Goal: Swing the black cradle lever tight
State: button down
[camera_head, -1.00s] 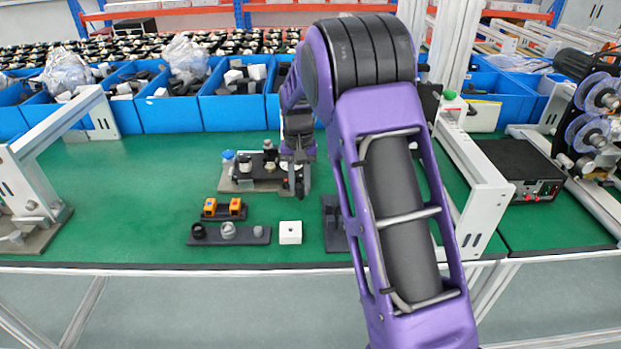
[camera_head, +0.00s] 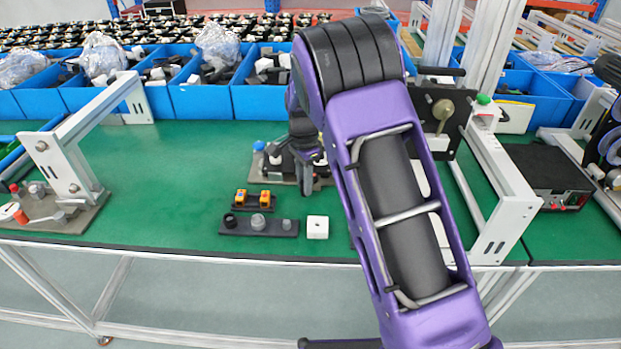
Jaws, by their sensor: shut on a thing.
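The cradle fixture stands on a grey base plate (camera_head: 262,180) on the green bench, with black parts and a small blue-topped piece on it. My gripper (camera_head: 306,186) points down at the right part of this fixture, in front of its black parts. It is shut on a dark piece that appears to be the black cradle lever; the fingers hide most of it, so its angle cannot be read. My purple arm covers the area to the right of the fixture.
In front are a small holder with orange blocks (camera_head: 253,201), a dark tray of round pieces (camera_head: 284,229) and a white cube (camera_head: 317,227). Blue bins (camera_head: 200,101) line the back. A white frame (camera_head: 72,160) stands left; green bench between is clear. A black box (camera_head: 545,172) sits right.

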jog(key=shift+w+a+r+m+p, duration=0.1)
jog(key=shift+w+a+m+p, duration=0.1)
jog(key=shift+a+m, duration=0.25)
jog(key=shift+w+a+m+p, duration=0.15)
jog(key=shift+w+a+m, duration=0.05)
jog(key=shift+m, duration=0.45)
jog(key=c, duration=0.7)
grip_release()
jog(key=shift+o, duration=0.2)
notch_tip(320, 180, up, 17)
jog(key=shift+r+p, duration=0.15)
jog(key=shift+p, duration=0.2)
